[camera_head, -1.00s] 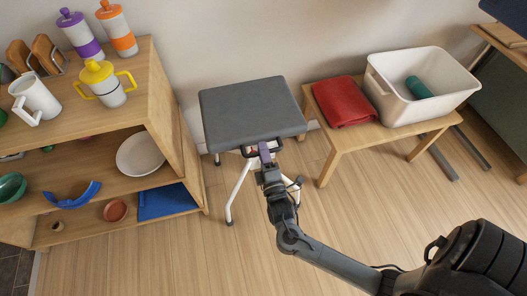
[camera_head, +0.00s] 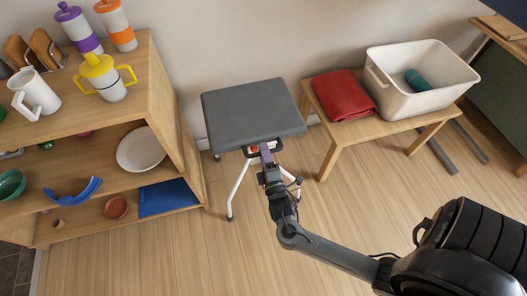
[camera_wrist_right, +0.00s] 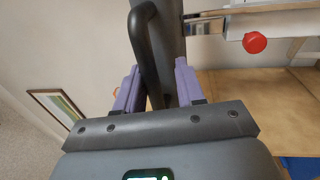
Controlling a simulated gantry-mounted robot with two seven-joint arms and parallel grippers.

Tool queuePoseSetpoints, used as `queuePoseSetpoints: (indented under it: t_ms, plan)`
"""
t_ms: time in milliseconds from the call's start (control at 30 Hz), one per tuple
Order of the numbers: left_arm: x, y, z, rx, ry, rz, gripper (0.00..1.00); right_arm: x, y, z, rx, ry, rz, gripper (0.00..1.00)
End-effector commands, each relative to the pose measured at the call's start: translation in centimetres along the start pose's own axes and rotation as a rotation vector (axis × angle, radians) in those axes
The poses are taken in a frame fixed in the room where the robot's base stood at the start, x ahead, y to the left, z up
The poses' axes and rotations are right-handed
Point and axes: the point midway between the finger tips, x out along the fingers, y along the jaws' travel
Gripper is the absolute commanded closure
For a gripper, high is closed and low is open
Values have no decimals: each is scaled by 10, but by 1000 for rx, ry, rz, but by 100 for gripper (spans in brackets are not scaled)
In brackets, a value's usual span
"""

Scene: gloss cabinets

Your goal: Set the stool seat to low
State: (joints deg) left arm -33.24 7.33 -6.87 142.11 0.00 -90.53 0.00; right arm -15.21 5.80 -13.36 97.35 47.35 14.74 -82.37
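The stool has a dark grey square seat (camera_head: 252,113) on white legs (camera_head: 238,190) and stands against the wall. A black loop handle (camera_head: 278,146) and a small red knob (camera_head: 254,149) show under the seat's front edge. My right gripper (camera_head: 266,153) is at this handle. In the right wrist view, the purple fingers of my right gripper (camera_wrist_right: 157,88) are apart, with the black handle (camera_wrist_right: 150,45) running between them. I cannot tell whether they touch it. The red knob (camera_wrist_right: 255,42) is to the right there. My left gripper is out of view.
A wooden shelf (camera_head: 165,95) with jugs and dishes stands close on the left. A low wooden bench (camera_head: 333,150) with a red folded cloth (camera_head: 343,95) and a white bin (camera_head: 438,97) is on the right. The floor in front is clear.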

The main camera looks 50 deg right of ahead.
Motion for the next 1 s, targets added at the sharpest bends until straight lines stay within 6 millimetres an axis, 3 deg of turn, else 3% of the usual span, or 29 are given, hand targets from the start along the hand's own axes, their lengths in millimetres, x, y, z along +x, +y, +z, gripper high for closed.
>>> queuePoseSetpoints:
  t_ms: [300,467,1000]
  plan:
    - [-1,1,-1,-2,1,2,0,0,3,0,2,0,5,63]
    - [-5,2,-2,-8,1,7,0,-11,3,-1,2,0,4,63]
    - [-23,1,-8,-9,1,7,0,-95,2,0,2,0,1,63]
